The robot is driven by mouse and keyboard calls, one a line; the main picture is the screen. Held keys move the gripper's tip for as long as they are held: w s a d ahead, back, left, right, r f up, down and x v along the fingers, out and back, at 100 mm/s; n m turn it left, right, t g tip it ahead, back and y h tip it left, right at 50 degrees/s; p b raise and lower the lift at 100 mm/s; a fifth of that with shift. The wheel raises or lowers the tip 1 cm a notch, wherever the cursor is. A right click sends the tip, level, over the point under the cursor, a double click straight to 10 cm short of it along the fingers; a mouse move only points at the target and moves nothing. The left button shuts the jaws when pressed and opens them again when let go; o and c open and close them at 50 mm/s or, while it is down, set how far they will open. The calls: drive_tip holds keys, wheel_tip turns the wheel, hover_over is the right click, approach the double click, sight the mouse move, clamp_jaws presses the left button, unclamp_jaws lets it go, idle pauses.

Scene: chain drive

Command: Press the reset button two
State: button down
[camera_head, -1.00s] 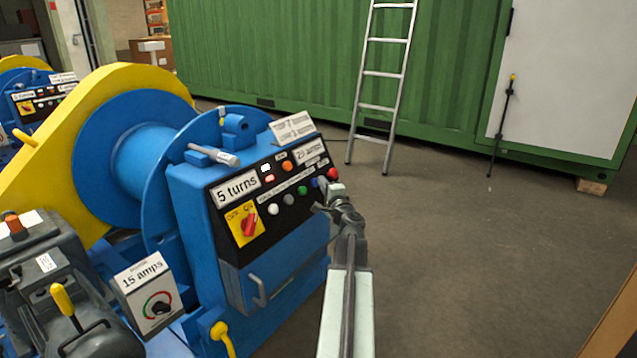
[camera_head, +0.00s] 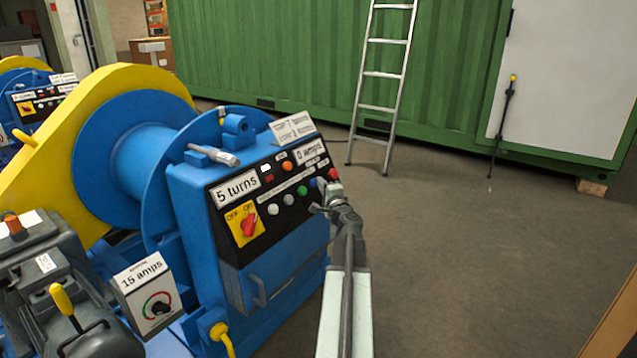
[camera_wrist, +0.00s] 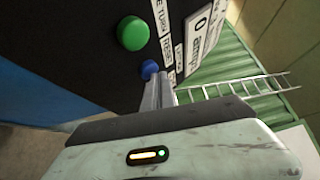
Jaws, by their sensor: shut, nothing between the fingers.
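The blue drive unit carries a black control panel (camera_head: 290,182) with a row of buttons: two white, a green one (camera_head: 302,190), a blue one, and a red one (camera_head: 333,173) at the right end. In the wrist view the blue button (camera_wrist: 149,69) sits just beyond the green button (camera_wrist: 132,33). My gripper (camera_wrist: 158,76) is shut and empty, with its fingertips right at the blue button. Whether they touch it cannot be told. In the head view my gripper (camera_head: 318,207) partly covers the panel's right end.
The panel displays read "5 turns" (camera_head: 237,186) and "0 amps" (camera_head: 310,150). A yellow switch plate with a red knob (camera_head: 248,224) is at the left. A ladder (camera_head: 383,90) leans on a green container (camera_head: 270,50).

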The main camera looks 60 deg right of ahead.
idle(0.4)
drive_tip(key=shift+s+r+p, duration=0.4)
drive_tip(key=shift+s, duration=0.4)
drive_tip(key=s, duration=0.1)
drive_tip(key=s+r+p, duration=0.1)
drive_tip(key=s, duration=0.1)
drive_tip(key=s+r+p, duration=0.1)
drive_tip(key=shift+s+r, duration=0.1)
drive_tip(key=shift+s, duration=0.15)
